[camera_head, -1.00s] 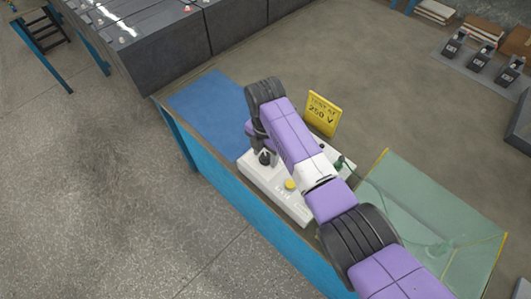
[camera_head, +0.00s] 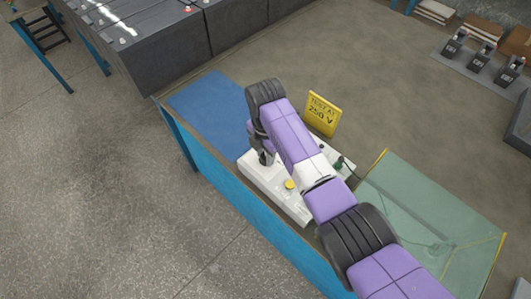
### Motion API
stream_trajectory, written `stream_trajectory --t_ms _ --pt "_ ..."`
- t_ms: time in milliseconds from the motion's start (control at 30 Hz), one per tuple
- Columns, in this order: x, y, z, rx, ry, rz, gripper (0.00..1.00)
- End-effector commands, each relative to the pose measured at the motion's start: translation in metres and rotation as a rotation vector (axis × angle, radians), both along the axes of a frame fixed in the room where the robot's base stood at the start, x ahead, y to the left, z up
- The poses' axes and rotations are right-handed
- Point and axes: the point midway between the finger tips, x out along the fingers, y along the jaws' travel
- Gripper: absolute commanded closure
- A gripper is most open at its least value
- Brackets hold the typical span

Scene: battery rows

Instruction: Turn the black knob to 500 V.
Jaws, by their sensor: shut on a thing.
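A white tester box (camera_head: 262,182) stands on the bench, partly covered by my arm. My gripper (camera_head: 265,160) points down at the left end of the box. It is shut on the black knob, which is mostly hidden by the dark fingers, so its pointer and the scale cannot be read. A round yellow button (camera_head: 289,184) is on the box's top, right of my gripper. A yellow sign (camera_head: 322,113) behind the box reads "TEST AT 250 V".
A blue mat (camera_head: 208,108) lies left of the box. A dark green plug (camera_head: 338,165) with a cable sits at the box's right end. A clear greenish panel with yellow edging (camera_head: 425,205) is at the right. Dark battery blocks (camera_head: 160,45) stand behind left.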

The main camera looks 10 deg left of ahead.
Motion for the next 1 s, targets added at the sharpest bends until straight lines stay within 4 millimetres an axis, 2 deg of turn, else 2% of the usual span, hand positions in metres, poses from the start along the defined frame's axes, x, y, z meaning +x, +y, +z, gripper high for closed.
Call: stream_trajectory --t_ms 1000 --pt "0.0004 0.0004 0.0015 0.000 0.000 -0.953 1.00"
